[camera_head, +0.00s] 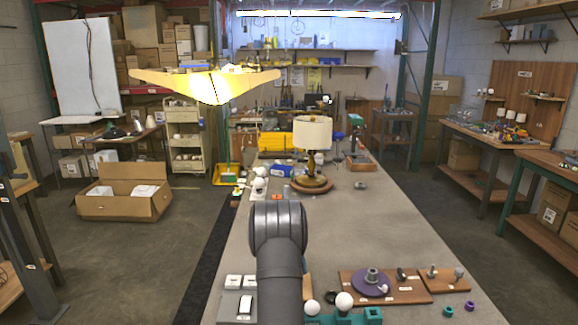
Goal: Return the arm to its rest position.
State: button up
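My arm's thick grey link (277,262) rises from the front edge over the middle of the long grey table. Its rounded upper end stands near the picture's centre. My gripper does not show; it is hidden behind the link or out of the picture. A table lamp with a cream shade (312,134) stands upright farther back on a round wooden base (312,186). I see nothing held.
Front right are wooden boards, one bearing a purple disc (370,283). White bulbs (344,301) stand by a teal holder. White switches (240,282) lie left of my arm. Several bulbs and a yellow box (275,141) are farther back. The table's right middle (400,235) is clear.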

jog(key=m, duration=0.2)
jog(key=m+g+y, duration=0.1)
jog(key=m, duration=0.2)
jog(key=shift+w+d+y, duration=0.1)
jog(key=shift+y, duration=0.2)
dwell(0.7)
jog(key=o, duration=0.5)
jog(key=shift+r, duration=0.2)
jog(key=shift+o, duration=0.9)
jog(key=s+d+r+n+t, duration=0.1)
jog(key=s+r+n, duration=0.1)
jog(key=r, duration=0.5)
jog(key=s+d+r+n+t+y, duration=0.1)
jog(key=s+d+r+n, duration=0.1)
jog(key=r, duration=0.4)
jog(key=s+n, duration=0.1)
jog(key=n, duration=0.1)
jog(key=shift+s+r+n, duration=0.15)
jog(key=shift+r+n, duration=0.15)
jog(key=shift+r, duration=0.05)
jog(key=s+d+r+n+t, duration=0.2)
jog(key=s+r+n, duration=0.5)
jog(key=s+r, duration=0.3)
notch_tip(320, 180, down, 9)
jog(key=shift+w+f+y, duration=0.15)
jog(key=shift+w+y, duration=0.15)
